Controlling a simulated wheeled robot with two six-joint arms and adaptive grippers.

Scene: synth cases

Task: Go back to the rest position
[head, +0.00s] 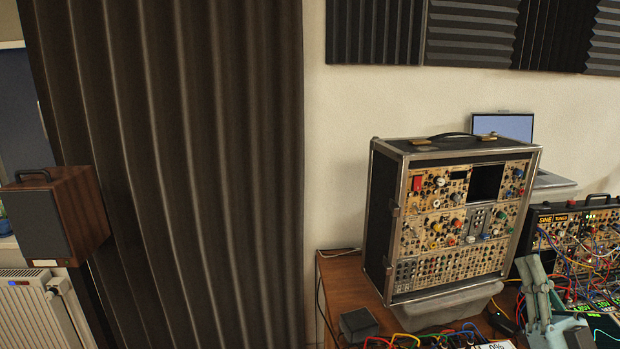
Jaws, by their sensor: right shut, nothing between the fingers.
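My right gripper (531,273) shows at the bottom right as grey-green metal parts, in front of the synth gear. It is shut and empty, its narrow end pointing up and left beside the lower right corner of the large synth case (457,226). I cannot tell whether it touches anything. The case stands upright on a wooden table (343,289), its panel full of knobs. A second synth case (580,222) with a "SINE" label and patch cables is at the right edge, partly hidden by my right gripper and arm. My left gripper is not in view.
A laptop (503,126) stands behind the large case. A small dark box (358,324) and coloured cables (425,340) lie at the table's front. A dark curtain (165,150), a wooden speaker (60,215) and a radiator (40,308) fill the left.

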